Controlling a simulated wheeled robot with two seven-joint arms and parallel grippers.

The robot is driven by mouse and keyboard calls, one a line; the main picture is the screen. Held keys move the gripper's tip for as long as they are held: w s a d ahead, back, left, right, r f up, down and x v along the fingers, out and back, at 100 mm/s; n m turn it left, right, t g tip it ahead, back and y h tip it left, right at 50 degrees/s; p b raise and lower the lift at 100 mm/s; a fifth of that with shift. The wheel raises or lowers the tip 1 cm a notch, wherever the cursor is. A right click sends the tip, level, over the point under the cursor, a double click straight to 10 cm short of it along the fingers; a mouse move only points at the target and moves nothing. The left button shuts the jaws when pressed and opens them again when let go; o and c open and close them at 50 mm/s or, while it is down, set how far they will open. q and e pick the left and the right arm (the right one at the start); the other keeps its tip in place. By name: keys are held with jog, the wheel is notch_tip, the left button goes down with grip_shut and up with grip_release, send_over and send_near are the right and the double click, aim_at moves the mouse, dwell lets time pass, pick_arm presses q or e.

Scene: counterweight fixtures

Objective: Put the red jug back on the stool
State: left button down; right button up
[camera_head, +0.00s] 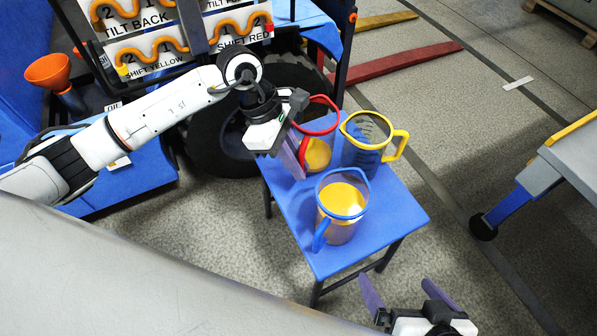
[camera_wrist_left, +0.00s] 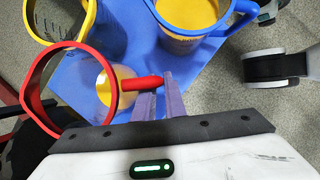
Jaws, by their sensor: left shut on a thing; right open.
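The red jug (camera_head: 319,128) has a red rim and yellow contents. My left gripper (camera_head: 300,152) is shut on its red handle (camera_wrist_left: 142,84). The jug is at the far-left edge of the blue stool (camera_head: 392,212), beside the yellow-rimmed jug. I cannot tell whether its base touches the stool. In the left wrist view the jug (camera_wrist_left: 72,86) is left of the fingers, its rim facing the camera. In the head view the gripper hides part of it. My right gripper (camera_head: 408,292) is open and empty, below the stool at the bottom edge.
A clear jug with yellow rim and handle (camera_head: 398,146) stands on the stool's far part. A blue-rimmed jug with yellow contents (camera_head: 341,203) stands nearer. A blue machine with a black wheel (camera_head: 205,135) is behind the left arm. A grey table (camera_head: 575,165) is at right.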

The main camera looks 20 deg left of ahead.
pick_arm(q)
notch_tip(320, 180, down, 2)
jog(key=shift+f, duration=0.4)
pick_arm(e)
jog(key=shift+w+a, duration=0.2)
jog(key=shift+w, duration=0.25)
pick_arm(q)
jog(key=shift+f+b, duration=0.15)
jog(key=shift+b, duration=0.2)
jog(key=c, duration=1.8)
grip_release()
pick_arm(e)
jog(key=shift+f, duration=0.2)
